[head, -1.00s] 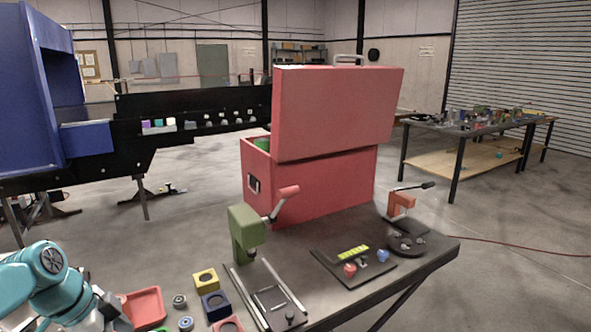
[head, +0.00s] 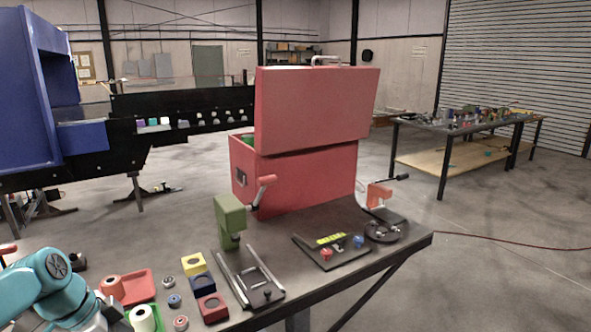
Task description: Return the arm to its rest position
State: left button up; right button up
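My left arm (head: 50,285) is teal and comes in at the lower left corner of the head view. Its links are bent near the left end of the grey workbench (head: 330,240). Its gripper end runs off the bottom of the picture, so its fingers cannot be seen. No part of my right arm or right gripper shows.
A red tray (head: 140,287), coloured blocks and rollers sit beside the arm. A green press (head: 230,218), a red lidded case (head: 300,180) and a black board (head: 330,250) stand further along. A blue conveyor machine (head: 25,110) is at left; another table (head: 440,130) is back right.

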pick_arm(q)
jog(key=s+d+f+n+g, duration=0.1)
jog(key=s+d+f+n, duration=0.3)
jog(key=f, duration=0.8)
jog(key=w+d+f+n, duration=0.1)
jog(key=d+f+n, duration=0.1)
jog(key=d+f, duration=0.65)
jog(key=s+d+f+n, duration=0.3)
jog(key=s+f, duration=0.4)
jog(key=s, duration=0.1)
jog(key=s+d+f+n, duration=0.4)
jog(key=s+f, duration=0.3)
jog(key=s, duration=0.2)
jog(key=shift+g, duration=0.4)
jog(key=shift+s, duration=0.15)
